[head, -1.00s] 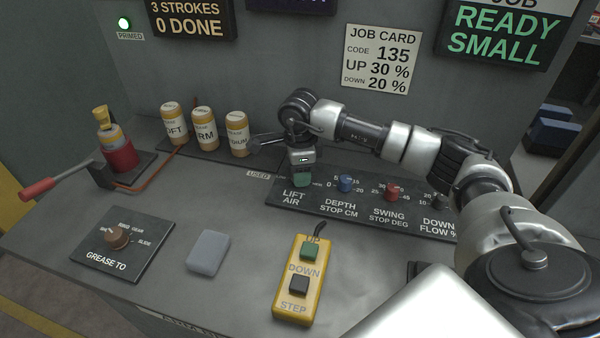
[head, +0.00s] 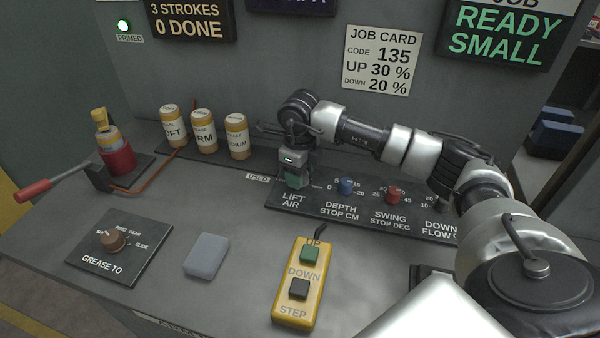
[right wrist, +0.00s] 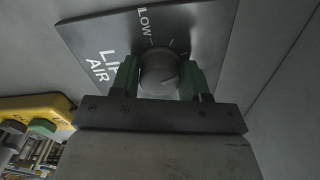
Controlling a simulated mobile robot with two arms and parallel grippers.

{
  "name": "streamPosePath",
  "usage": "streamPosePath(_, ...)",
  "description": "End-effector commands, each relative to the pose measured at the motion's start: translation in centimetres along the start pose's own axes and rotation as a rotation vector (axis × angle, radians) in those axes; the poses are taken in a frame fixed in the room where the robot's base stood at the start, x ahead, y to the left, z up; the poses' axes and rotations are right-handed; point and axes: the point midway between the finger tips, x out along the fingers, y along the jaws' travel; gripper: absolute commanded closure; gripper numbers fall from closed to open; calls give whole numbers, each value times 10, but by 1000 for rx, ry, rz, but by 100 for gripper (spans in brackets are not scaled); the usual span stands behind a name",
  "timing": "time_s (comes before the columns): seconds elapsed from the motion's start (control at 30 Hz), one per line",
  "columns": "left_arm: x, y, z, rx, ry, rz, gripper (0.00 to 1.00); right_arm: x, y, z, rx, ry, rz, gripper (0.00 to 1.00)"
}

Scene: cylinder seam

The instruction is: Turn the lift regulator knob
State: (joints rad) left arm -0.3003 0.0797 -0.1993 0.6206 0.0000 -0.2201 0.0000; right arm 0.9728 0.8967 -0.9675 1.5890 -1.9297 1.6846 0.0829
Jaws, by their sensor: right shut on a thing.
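The lift regulator knob (right wrist: 158,69) is a round grey knob on the dark plate marked LIFT AIR, with a LOW mark and scale ticks, in the right wrist view. My right gripper (right wrist: 158,77) has its green fingertips on both sides of the knob, shut on it. In the head view my right gripper (head: 297,181) points down over the LIFT AIR end of the dark control panel (head: 366,222) and hides the knob. The knob's pointer setting cannot be read clearly. My left gripper is not in view.
A blue depth-stop knob (head: 346,186) and a red swing-stop knob (head: 393,193) stand right of the gripper. A yellow pendant (head: 288,320) and a grey block (head: 206,256) lie in front. Several grease cartridges (head: 204,130) stand left. A job card (head: 381,60) hangs behind.

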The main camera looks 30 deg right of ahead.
Motion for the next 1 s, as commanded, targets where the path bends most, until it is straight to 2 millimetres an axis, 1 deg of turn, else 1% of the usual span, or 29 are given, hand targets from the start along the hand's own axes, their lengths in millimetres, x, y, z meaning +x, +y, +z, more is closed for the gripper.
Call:
streamPosePath(0.47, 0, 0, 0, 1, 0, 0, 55, -2, -1, 1, 17, -4, -3, 78)
streamPosePath(0.5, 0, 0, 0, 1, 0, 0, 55, -2, -1, 1, 17, -4, -2, 51)
streamPosePath(0.63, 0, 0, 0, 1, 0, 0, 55, -2, -1, 0, 16, -3, -2, 31)
streamPosePath(0.67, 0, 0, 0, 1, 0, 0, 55, -2, -1, 0, 16, -3, -2, 29)
streamPosePath(0.9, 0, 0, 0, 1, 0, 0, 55, -1, 0, 0, 15, -1, -1, 29)
streamPosePath(1.0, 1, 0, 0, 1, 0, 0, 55, -6, -1, 1, 15, -3, -2, 29)
